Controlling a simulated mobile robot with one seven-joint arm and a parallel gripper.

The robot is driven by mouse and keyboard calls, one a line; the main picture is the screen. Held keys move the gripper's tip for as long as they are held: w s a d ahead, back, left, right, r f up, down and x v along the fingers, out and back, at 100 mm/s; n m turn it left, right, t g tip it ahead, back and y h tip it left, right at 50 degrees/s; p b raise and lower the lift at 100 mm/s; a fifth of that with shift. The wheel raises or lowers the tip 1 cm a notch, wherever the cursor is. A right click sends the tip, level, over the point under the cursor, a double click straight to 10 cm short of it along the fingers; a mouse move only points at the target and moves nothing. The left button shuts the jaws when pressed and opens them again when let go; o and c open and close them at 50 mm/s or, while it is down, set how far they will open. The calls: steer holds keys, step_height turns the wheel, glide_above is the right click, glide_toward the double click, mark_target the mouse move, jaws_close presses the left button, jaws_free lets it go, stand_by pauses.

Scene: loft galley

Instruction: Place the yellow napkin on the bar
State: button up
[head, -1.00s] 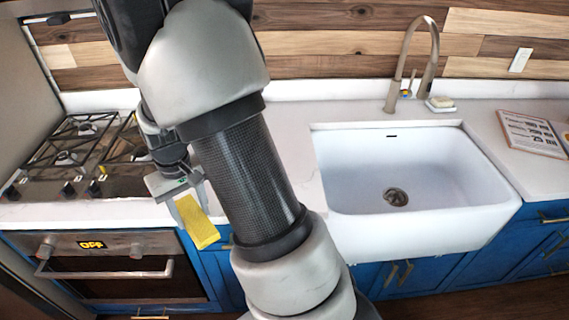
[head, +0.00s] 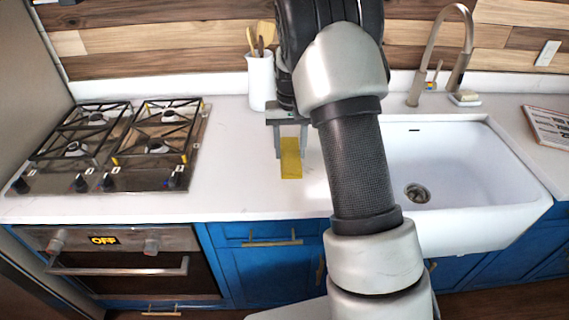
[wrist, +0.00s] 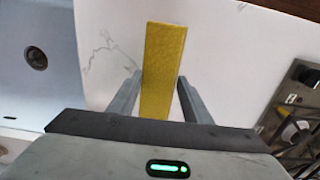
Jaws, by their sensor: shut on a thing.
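The yellow napkin (head: 291,160) is a flat strip held between the fingers of my gripper (head: 290,150). In the head view it hangs over the white counter between the stove and the sink. I cannot tell from the head view how high above the counter it is. In the wrist view the napkin (wrist: 163,65) extends out past the fingertips of my gripper (wrist: 160,92), over the white surface. My gripper is shut on it. No separate bar can be made out for certain in these views.
A gas stove (head: 120,145) is at left, with an oven below. The white sink (head: 455,170) and faucet (head: 436,55) are at right. A white utensil crock (head: 261,82) stands at the back, next to my arm. The counter (head: 230,180) is clear around the napkin.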

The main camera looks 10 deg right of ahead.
steer(key=shift+f, duration=2.95)
steer(key=shift+f, duration=0.2)
steer(key=o, duration=1)
steer(key=shift+o, duration=0.2)
